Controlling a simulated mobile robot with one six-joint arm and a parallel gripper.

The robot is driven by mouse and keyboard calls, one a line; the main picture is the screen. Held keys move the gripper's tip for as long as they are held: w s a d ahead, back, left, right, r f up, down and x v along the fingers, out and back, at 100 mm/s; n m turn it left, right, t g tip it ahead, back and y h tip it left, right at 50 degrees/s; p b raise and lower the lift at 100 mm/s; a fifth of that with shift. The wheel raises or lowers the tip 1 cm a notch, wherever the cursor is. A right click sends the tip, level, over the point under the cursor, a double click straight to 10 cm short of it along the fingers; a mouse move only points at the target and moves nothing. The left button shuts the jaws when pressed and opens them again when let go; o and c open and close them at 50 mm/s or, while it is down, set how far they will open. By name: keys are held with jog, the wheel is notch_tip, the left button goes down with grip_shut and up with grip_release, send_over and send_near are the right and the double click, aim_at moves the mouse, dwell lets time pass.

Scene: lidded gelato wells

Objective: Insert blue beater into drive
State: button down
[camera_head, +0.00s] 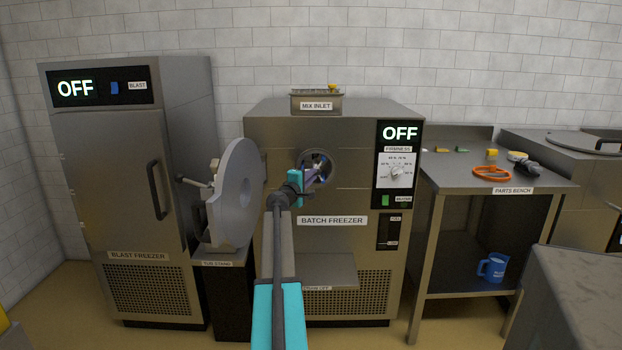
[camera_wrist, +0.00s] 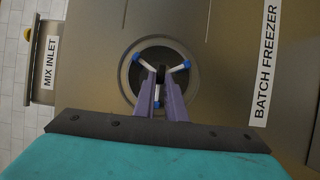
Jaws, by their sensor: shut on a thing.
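The blue beater (camera_wrist: 180,68) has pale arms with blue tips spread in three directions. In the wrist view it lies across the round barrel opening (camera_wrist: 130,72) of the batch freezer, in front of or inside it; I cannot tell how deep. My gripper (camera_wrist: 161,82) has purple fingers shut on the beater's middle. In the head view my gripper (camera_head: 310,180) reaches to the same opening (camera_head: 304,157), and little of the beater shows. The drive is not visible; the beater and fingers cover the middle of the barrel.
The batch freezer (camera_head: 275,150) reads OFF. Its thick round door (camera_head: 238,195) stands open to the left, near my arm. A blast freezer (camera_head: 110,180) stands far left. The parts bench (camera_head: 455,178) on the right holds an orange ring (camera_head: 491,173) and small parts; a blue jug (camera_head: 493,267) sits below.

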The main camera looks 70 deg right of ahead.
jog(key=w+d+b, duration=0.1)
jog(key=w+d, duration=0.1)
jog(key=d, duration=0.3)
jog(key=shift+d, duration=0.4)
dwell(3.4)
jog(key=c, duration=1.7)
grip_release()
jog(key=shift+w, duration=0.1)
jog(key=shift+c, duration=0.2)
jog(key=shift+a, duration=0.1)
jog(key=a+b, duration=0.1)
jog(key=a, duration=0.4)
jog(key=shift+w, duration=0.15)
jog(key=shift+a, duration=0.1)
jog(key=a, duration=1.3)
jog(key=shift+w+a, duration=0.25)
jog(key=shift+w, duration=0.15)
jog(key=shift+f, duration=0.1)
